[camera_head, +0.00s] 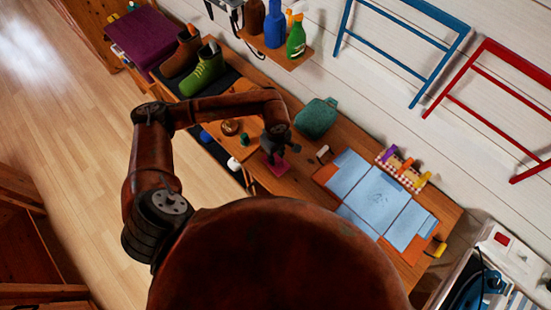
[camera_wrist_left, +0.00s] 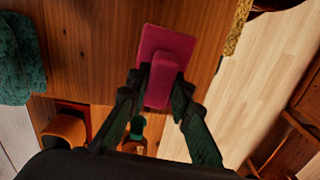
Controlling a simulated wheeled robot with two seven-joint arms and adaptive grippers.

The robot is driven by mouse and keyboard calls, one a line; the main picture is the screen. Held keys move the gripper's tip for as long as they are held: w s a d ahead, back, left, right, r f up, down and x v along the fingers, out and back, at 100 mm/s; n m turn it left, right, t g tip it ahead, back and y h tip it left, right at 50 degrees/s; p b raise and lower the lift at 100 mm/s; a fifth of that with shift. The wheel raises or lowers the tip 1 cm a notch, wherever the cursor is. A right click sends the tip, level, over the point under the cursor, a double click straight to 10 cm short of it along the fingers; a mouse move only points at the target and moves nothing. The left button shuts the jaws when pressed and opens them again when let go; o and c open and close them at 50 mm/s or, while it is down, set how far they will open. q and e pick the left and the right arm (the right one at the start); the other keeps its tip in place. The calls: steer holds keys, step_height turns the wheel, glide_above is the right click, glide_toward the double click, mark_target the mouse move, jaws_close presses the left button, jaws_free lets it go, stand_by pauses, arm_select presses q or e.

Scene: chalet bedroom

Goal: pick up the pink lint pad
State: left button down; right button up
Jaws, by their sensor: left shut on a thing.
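The pink lint pad (camera_wrist_left: 166,45) is a flat magenta plate with a raised grip of the same colour. In the left wrist view my left gripper (camera_wrist_left: 162,88) is shut on that grip, one dark finger on each side. In the head view the lint pad (camera_head: 278,167) shows just beyond the tips of my left gripper (camera_head: 272,157), over the front part of the wooden bench. I cannot tell whether it touches the wood. My right gripper is not in view.
The wooden bench (camera_head: 308,157) runs diagonally. A small white object (camera_head: 233,163) is near the front edge.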

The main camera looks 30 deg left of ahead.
arm_select(q)
steer(key=shift+r, duration=0.65)
steer(key=s+d+r+b, duration=0.1)
steer(key=s+d+r, duration=0.2)
steer(key=s+r, duration=0.2)
steer(key=s+d+r, duration=0.2)
steer(key=s+r, duration=0.4)
steer(key=s, duration=0.1)
steer(key=shift+s+d+r+b, duration=0.3)
steer(key=shift+s+d+b, duration=0.05)
steer(key=shift+d+b, duration=0.05)
steer(key=c, duration=2.3)
jaws_free()
jaws_close()
